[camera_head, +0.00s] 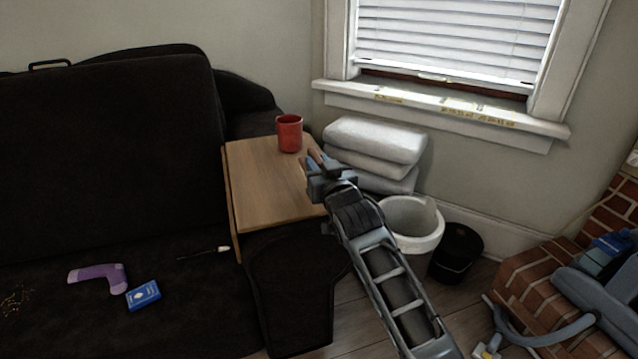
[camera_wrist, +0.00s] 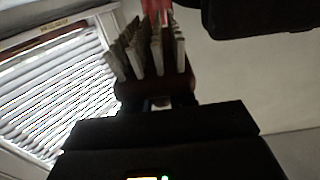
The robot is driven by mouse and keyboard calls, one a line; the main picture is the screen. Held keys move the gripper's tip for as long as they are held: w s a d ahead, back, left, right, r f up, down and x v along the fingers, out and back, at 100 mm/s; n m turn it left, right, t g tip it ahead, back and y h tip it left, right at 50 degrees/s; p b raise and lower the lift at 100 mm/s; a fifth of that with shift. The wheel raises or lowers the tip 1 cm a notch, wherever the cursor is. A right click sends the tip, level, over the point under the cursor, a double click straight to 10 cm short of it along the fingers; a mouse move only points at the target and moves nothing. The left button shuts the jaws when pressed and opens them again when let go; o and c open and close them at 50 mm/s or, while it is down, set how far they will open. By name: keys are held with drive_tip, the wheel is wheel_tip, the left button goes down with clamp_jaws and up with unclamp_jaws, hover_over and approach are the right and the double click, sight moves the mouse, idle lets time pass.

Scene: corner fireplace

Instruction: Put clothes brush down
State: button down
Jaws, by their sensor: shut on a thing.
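My gripper (camera_head: 318,170) is above the right edge of a small wooden side table (camera_head: 265,195). It is shut on the clothes brush (camera_head: 315,156), of which only a small brown part shows in the head view. In the wrist view the brush (camera_wrist: 155,88) has a dark reddish-brown body and rows of pale bristles, and it sits at the gripper's end. The fingers are mostly hidden there. I cannot tell whether the brush touches the table.
A red mug (camera_head: 289,133) stands at the table's back edge. White stacked cushions (camera_head: 375,142), a white bin (camera_head: 410,222) and a black bin (camera_head: 456,252) are to the right. The table's middle is clear. A dark sofa (camera_head: 110,150) holds a purple sock (camera_head: 98,274) and blue card box (camera_head: 143,295).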

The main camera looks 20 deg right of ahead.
drive_tip(key=shift+f+b, duration=0.6)
drive_tip(key=shift+f, duration=1.25)
drive_tip(key=shift+f, duration=0.2)
drive_tip(key=c, duration=0.9)
unclamp_jaws()
drive_tip(key=shift+r, duration=0.25)
drive_tip(key=s+p, duration=0.3)
drive_tip(key=s, duration=0.9)
